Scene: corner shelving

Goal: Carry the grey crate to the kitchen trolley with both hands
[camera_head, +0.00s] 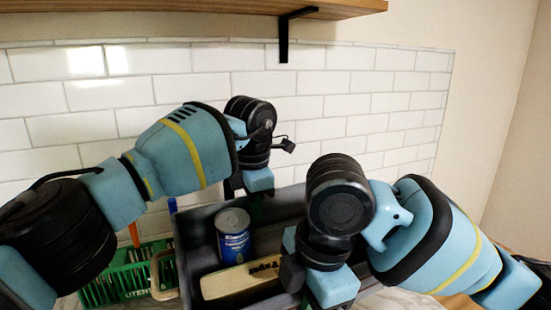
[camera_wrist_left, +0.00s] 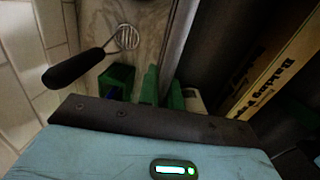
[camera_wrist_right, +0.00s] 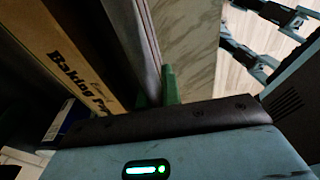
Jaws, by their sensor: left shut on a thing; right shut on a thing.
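The grey crate (camera_head: 190,240) is in the lower middle of the head view. It holds a blue can with a grey lid (camera_head: 233,235) and a pale Baking Paper box (camera_head: 243,279). My left gripper (camera_head: 257,207) is shut on the crate's far wall; its green fingertips (camera_wrist_left: 160,90) straddle the wall in the left wrist view. My right gripper (camera_head: 305,297) is at the near right side, its fingertips mostly hidden in the head view. In the right wrist view its green fingers (camera_wrist_right: 160,88) are shut on the crate wall (camera_wrist_right: 128,45). I cannot make out the kitchen trolley.
A green utensil basket (camera_head: 125,275) stands left of the crate on a marbled surface. A black-handled utensil (camera_wrist_left: 85,65) lies beyond the crate. A wooden shelf (camera_head: 190,18) with a black bracket (camera_head: 284,38) hangs above, on the white tiled wall.

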